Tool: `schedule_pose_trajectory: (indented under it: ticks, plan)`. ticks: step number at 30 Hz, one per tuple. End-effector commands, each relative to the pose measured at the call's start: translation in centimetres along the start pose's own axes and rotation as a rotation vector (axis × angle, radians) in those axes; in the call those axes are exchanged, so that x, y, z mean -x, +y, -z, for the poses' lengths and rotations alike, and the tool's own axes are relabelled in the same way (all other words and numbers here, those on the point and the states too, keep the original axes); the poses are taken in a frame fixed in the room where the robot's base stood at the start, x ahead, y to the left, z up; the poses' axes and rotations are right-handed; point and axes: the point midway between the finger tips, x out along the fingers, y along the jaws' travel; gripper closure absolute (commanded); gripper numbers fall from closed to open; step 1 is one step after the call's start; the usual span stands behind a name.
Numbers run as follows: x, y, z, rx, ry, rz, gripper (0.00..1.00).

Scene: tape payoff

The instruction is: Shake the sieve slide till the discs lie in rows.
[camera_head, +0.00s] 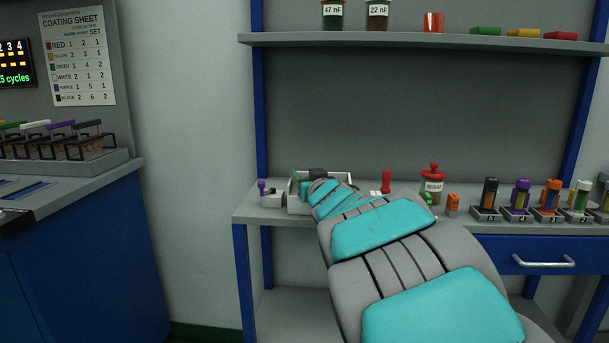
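A white open box (297,207), which may hold the sieve slide, stands at the left of the bench. My arm covers most of it, and no discs or rows can be made out. A small grey block with a purple knob (262,187) stands against its left side; I cannot tell whether it belongs to the slide. My arm reaches from the lower right to the box. A dark part at its far end (318,174) is over the box and may be my gripper. Its fingers are hidden, so I cannot tell whether it is open or shut, or on what.
To the right on the bench (245,213) are a red-lidded jar (433,186), a red upright piece (386,182) and several capped holders (520,197). A shelf (400,40) with jars runs above. A coating sheet (78,58) hangs left over a blue cabinet (85,260).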

Motion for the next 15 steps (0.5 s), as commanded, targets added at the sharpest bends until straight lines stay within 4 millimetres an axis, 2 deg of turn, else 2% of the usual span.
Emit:
schedule_pose_trajectory:
  ticks: [10,15]
  plan:
    - [0.06,0.00,0.06,0.000,0.001,0.000,0.44]
    - [0.71,0.01,0.06,0.000,0.001,-0.001,0.44]
